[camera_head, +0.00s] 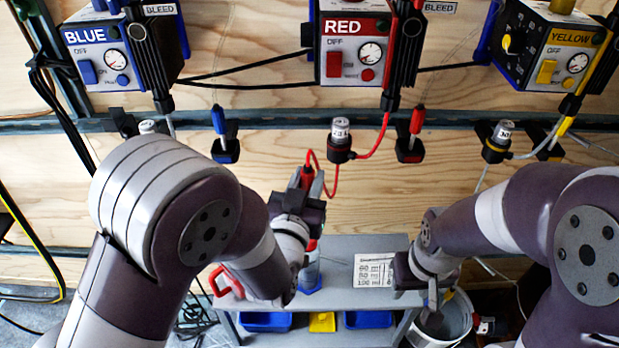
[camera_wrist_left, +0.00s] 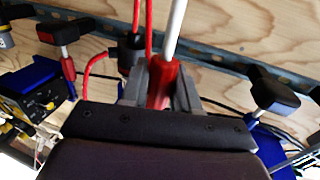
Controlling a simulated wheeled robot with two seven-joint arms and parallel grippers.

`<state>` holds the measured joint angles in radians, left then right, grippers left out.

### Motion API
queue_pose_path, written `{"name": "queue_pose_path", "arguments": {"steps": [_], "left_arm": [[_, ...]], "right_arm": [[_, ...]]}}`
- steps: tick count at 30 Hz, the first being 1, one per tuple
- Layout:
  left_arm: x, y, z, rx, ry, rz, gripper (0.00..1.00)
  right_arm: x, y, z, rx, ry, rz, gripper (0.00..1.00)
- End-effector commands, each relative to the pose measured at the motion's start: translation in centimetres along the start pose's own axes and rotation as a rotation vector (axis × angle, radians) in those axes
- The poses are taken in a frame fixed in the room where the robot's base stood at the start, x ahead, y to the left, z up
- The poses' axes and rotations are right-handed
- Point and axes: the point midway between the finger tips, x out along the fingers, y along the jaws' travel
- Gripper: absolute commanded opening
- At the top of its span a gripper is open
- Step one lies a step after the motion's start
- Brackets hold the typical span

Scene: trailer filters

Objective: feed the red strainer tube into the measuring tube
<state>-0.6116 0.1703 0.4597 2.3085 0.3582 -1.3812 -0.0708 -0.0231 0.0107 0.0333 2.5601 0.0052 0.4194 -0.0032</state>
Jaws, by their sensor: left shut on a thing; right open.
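My left gripper (camera_head: 310,180) is shut on the red strainer tube (camera_head: 307,176), above the grey bench. In the left wrist view the red part (camera_wrist_left: 163,82) sits between the fingers (camera_wrist_left: 160,90), with a pale rod rising from it. A red hose loops near it. The measuring tube (camera_head: 312,272), clear with a blue foot, stands on the bench below my left gripper, partly hidden by my wrist. A bit of red shows just above it; I cannot tell whether the strainer's lower end is inside. My right gripper (camera_head: 433,298) is open and empty near the bucket.
The red unit (camera_head: 352,50) hangs on the wall between the blue unit (camera_head: 115,50) and the yellow unit (camera_head: 550,50). A rail with holders runs below. A volume card (camera_head: 374,271) and a red-handled jug (camera_head: 226,281) are on the bench (camera_head: 340,245). A bucket (camera_head: 450,322) stands right.

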Motion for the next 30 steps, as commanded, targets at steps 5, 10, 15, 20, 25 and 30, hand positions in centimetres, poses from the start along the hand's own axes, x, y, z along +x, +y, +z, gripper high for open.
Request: {"name": "queue_pose_path", "arguments": {"steps": [5,10,15,20,25,30], "left_arm": [[0.0,0.0,2.6,-0.001,0.001,0.000,0.00],[0.0,0.0,4.4,-0.001,0.001,0.001,0.00],[0.0,0.0,6.3,-0.001,0.000,0.001,0.00],[0.0,0.0,8.0,-0.001,0.001,0.001,0.00],[0.0,0.0,9.8,-0.001,0.001,0.001,0.00],[0.0,0.0,11.7,-0.001,0.001,0.001,0.00]], "right_arm": [[2.5,0.0,0.3,0.000,0.000,0.000,0.43],[4.2,0.0,0.5,0.000,0.000,0.000,0.43],[5.9,0.0,0.7,0.000,0.000,0.000,0.43],[7.5,0.0,0.9,0.000,0.000,0.000,0.43],[9.1,0.0,1.1,0.000,0.000,0.000,0.43],[10.8,0.0,1.3,0.000,0.000,0.000,0.43]]}}
